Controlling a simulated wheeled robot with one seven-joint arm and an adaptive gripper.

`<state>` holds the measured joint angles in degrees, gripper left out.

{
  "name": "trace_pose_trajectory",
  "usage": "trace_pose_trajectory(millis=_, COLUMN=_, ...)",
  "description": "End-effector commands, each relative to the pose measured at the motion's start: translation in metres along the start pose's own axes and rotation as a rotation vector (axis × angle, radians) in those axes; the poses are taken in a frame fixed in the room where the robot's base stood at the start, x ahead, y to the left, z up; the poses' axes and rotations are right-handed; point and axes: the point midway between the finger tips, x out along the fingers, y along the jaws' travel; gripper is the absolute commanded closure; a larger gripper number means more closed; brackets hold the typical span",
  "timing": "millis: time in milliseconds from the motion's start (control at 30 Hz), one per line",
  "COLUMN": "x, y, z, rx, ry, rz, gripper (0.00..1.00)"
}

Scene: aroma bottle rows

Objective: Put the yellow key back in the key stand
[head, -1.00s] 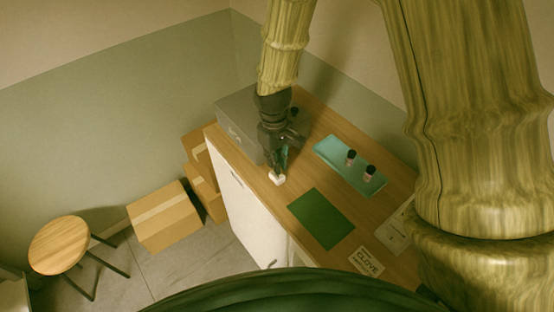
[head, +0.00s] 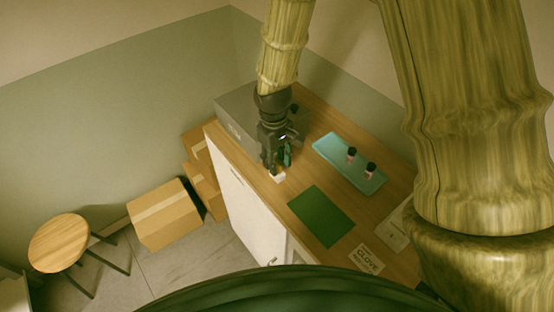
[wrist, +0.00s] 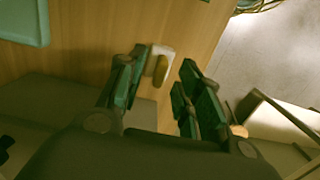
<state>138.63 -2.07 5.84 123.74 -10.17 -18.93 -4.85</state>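The small white key stand (head: 278,177) sits near the front edge of the wooden desk, just below my gripper (head: 276,164). In the wrist view the key stand (wrist: 166,68) shows between and beyond the fingertips of my gripper (wrist: 160,72). A rounded dull-yellow piece (wrist: 158,63), which looks like the head of the yellow key, is at the stand. How deep it is seated is hard to tell. The fingers are spread apart with a gap between them, and nothing is clamped. The key cannot be made out in the head view.
A grey box (head: 240,116) stands behind my gripper. A dark green mat (head: 321,216), a teal tray (head: 329,146) with two small dark-capped bottles, and a CLOVE card (head: 367,259) lie to the right. Cardboard boxes (head: 163,214) and a stool (head: 58,242) are on the floor.

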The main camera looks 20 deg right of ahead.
Motion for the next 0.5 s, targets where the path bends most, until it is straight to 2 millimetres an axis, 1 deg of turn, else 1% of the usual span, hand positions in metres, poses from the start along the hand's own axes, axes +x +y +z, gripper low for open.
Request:
trace_pose_trajectory(millis=167, x=-0.015, y=0.000, z=-0.001, rx=0.001, ry=0.002, rz=0.000, gripper=0.65)
trace_pose_trajectory(millis=500, x=-0.066, y=0.000, z=-0.001, rx=-0.001, ry=0.003, rz=0.000, gripper=0.65)
